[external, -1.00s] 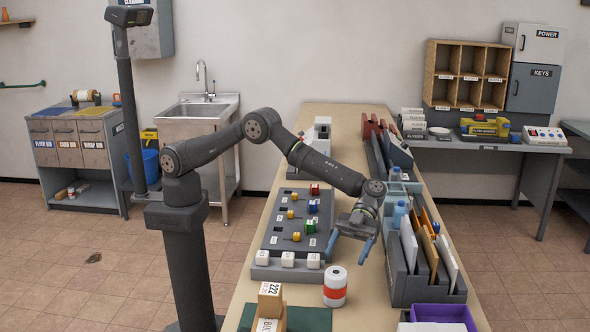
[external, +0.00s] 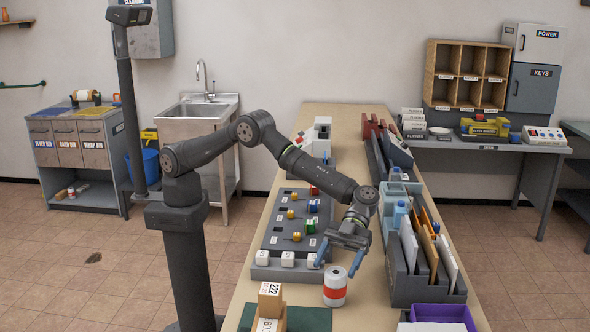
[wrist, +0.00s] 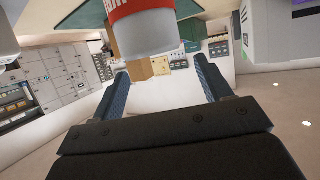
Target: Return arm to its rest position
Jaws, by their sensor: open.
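My gripper (external: 339,262) is open, its blue fingers spread above the table beside the grey slotted board. A white roll with a red band (external: 335,287) stands upright on the table just in front of the fingers in the external view. In the wrist view the roll (wrist: 148,35) shows at the top, ahead of and partly between the two blue fingers (wrist: 160,85). Nothing is seen held; whether a finger touches the roll cannot be told. My arm reaches over the table with its elbow raised.
The grey board (external: 269,232) with coloured blocks lies left of my gripper. A grey file holder (external: 403,284) with envelopes stands to the right. A numbered tan box (external: 270,299) and a purple bin (external: 445,313) are at the near end. Space above the table is free.

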